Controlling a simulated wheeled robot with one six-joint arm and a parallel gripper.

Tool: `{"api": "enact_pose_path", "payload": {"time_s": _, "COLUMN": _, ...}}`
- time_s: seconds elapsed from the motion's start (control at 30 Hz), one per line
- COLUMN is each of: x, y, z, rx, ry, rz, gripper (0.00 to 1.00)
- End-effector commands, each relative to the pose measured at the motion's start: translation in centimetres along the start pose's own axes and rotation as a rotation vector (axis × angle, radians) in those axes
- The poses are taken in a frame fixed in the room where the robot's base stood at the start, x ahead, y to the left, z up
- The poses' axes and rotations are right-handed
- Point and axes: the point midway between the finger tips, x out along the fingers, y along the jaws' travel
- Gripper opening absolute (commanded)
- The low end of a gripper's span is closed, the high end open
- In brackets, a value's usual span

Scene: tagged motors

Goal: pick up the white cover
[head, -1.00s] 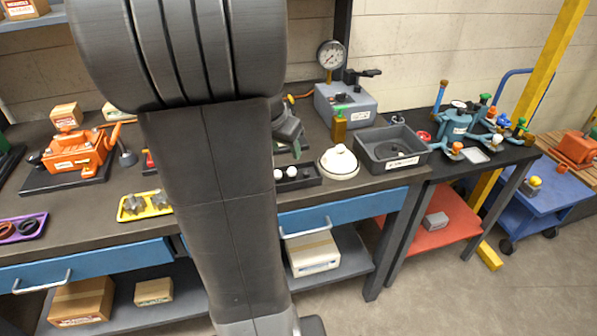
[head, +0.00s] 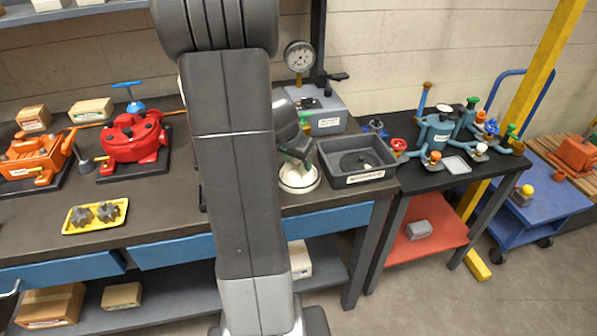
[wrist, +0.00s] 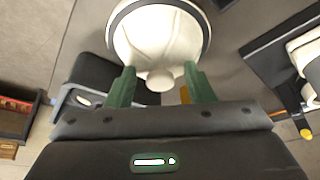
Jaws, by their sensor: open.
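The white cover (head: 298,181) is a round dome with a dark band near its rim and a knob on top. It sits on the workbench (head: 160,215), just left of a grey bin. In the head view my gripper (head: 297,153) hangs directly over it and hides its top. In the wrist view the cover (wrist: 158,35) fills the top middle, with its knob pointing toward my gripper (wrist: 160,78). The two green fingers are apart, one on each side of the knob. I cannot tell whether they touch it.
The grey bin (head: 356,178) stands close to the right of the cover. Behind are a grey box (head: 322,115) and a pressure gauge (head: 299,56). A red pump (head: 134,138) and a yellow tray (head: 96,215) are to the left. My arm hides part of the bench.

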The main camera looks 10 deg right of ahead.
Motion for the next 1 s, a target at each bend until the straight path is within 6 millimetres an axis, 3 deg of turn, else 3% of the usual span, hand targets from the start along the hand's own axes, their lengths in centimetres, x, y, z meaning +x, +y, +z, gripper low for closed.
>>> {"api": "enact_pose_path", "payload": {"time_s": 0.17, "x": 0.0, "y": 0.0, "z": 0.0, "rx": 0.000, "ry": 0.000, "rz": 0.000, "gripper": 0.48}}
{"api": "enact_pose_path", "payload": {"time_s": 0.4, "x": 0.0, "y": 0.0, "z": 0.0, "rx": 0.000, "ry": 0.000, "rz": 0.000, "gripper": 0.01}}
{"api": "enact_pose_path", "payload": {"time_s": 0.77, "x": -0.2, "y": 0.0, "z": -0.1, "rx": 0.001, "ry": 0.002, "rz": -0.001, "gripper": 0.00}}
{"api": "enact_pose_path", "payload": {"time_s": 1.0, "x": -3.3, "y": -0.1, "z": -1.5, "rx": 0.003, "ry": 0.006, "rz": -0.004, "gripper": 0.00}}
